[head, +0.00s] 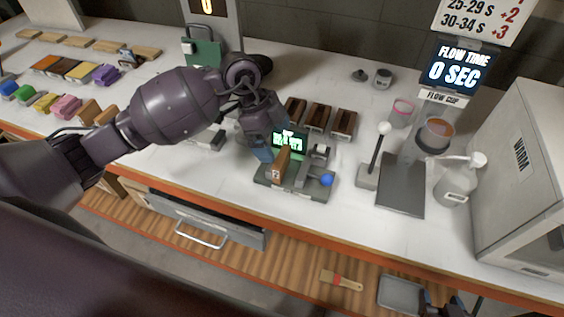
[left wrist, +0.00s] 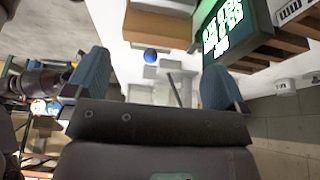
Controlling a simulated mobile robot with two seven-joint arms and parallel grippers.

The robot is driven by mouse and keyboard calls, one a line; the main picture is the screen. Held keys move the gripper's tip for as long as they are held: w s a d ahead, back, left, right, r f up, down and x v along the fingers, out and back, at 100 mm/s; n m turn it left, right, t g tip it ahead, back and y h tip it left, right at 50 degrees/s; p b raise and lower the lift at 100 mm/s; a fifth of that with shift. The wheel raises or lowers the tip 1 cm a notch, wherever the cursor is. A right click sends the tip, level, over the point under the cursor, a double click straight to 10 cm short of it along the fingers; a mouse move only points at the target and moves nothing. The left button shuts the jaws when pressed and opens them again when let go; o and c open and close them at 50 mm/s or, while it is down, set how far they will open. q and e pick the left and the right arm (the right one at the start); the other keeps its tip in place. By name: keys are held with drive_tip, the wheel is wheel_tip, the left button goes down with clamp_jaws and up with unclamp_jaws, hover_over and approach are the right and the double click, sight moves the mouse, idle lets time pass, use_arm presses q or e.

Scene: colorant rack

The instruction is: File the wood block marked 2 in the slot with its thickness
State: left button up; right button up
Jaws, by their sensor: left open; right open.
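The wood block marked 2 (head: 281,163) stands upright on a grey measuring device (head: 312,192) with a green-lit screen (head: 290,141) and a blue knob (head: 327,180). My left gripper (head: 264,148) is just behind and left of the block. In the left wrist view its fingers (left wrist: 155,80) are wide apart with nothing held, and a brown block face (left wrist: 158,27) lies beyond them. Three dark wooden holders (head: 318,117) with pale front labels stand behind the device; their slots are hard to make out. My right gripper (head: 441,302) is partly visible at the bottom right, open.
A white oven (head: 525,165) fills the far right. Coloured items (head: 66,105) and wood pieces lie at left.

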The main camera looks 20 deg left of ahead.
sight(281, 156)
use_arm(q)
drive_tip(key=shift+p+x, duration=0.35)
drive_tip(key=shift+x, duration=2.9)
drive_tip(key=shift+s+a, duration=0.15)
drive_tip(key=c, duration=0.8)
wheel_tip(281, 156, up, 21)
drive_tip(key=w+a+n+t, duration=0.1)
drive_tip(key=n, duration=0.2)
drive_tip(key=s+a+f+n+t, duration=0.2)
drive_tip(key=a+f+n, duration=0.2)
drive_tip(key=f, duration=0.4)
drive_tip(key=shift+s+a+f+n+y+b, duration=0.3)
drive_tip(key=shift+a+f+b, duration=0.05)
drive_tip(key=shift+a, duration=0.3)
